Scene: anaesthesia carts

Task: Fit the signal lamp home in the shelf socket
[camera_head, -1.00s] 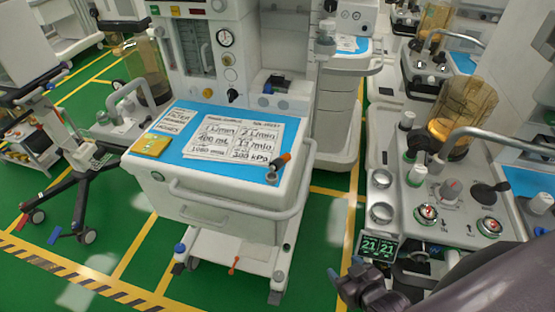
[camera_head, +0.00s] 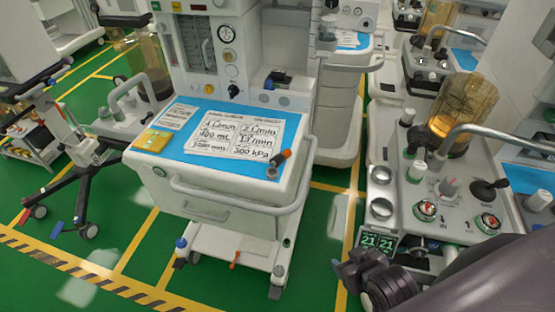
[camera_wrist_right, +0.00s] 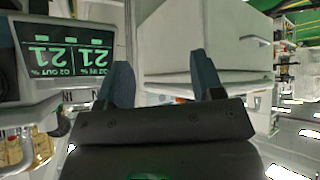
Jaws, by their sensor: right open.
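The likely signal lamp, an orange piece with a dark end (camera_head: 284,157), is tilted at the front right corner of the middle cart's blue top. A small grey metal ring (camera_head: 272,173) is beside its lower end, possibly the socket; I cannot tell how far the piece is seated. My right gripper (camera_head: 340,266) is low, right of that cart and apart from it. In the right wrist view its two fingers (camera_wrist_right: 163,85) are spread with nothing held between them. My left gripper is out of view.
The middle cart has a white front handle (camera_head: 235,208) and a yellow pad (camera_head: 153,140) on top. Green floor is free between the carts.

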